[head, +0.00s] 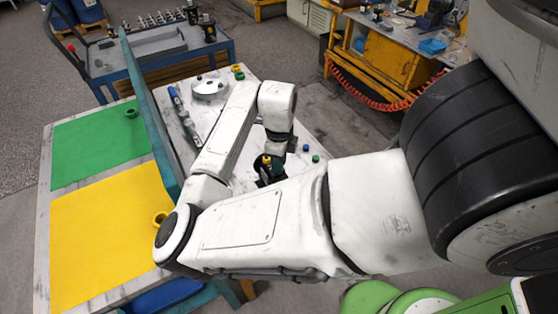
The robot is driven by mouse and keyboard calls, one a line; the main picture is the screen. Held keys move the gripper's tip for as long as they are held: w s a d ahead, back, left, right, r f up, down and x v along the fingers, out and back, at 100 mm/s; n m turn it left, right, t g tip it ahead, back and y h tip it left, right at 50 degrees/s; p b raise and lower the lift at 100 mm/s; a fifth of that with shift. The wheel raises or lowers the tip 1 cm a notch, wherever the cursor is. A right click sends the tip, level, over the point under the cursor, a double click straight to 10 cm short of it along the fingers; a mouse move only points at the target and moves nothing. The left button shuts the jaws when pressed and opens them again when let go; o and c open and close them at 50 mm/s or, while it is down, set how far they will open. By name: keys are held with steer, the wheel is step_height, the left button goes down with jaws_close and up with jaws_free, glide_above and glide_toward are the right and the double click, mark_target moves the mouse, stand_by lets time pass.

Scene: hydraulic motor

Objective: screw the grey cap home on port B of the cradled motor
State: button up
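The motor (262,172), a dark body with yellow and green parts on top, shows only in part on the white-topped table; my forearm hides its lower side and its cradle. My gripper (275,154) points down right at the motor from the wrist above. Its fingertips are small and dark against the motor, so I cannot tell whether they are open or shut, or touching it. I cannot make out the grey cap or port B.
A cart (160,45) stands behind.

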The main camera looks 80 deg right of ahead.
jaws_close()
steer(key=shift+f+m+b, duration=0.1)
steer(key=shift+m+b, duration=0.5)
steer(key=shift+m, duration=0.5)
steer(key=o, duration=0.5)
jaws_free()
steer(key=shift+r+p, duration=1.45)
steer(key=shift+r, duration=0.4)
steer(key=shift+o, duration=0.5)
steer(key=o, duration=0.5)
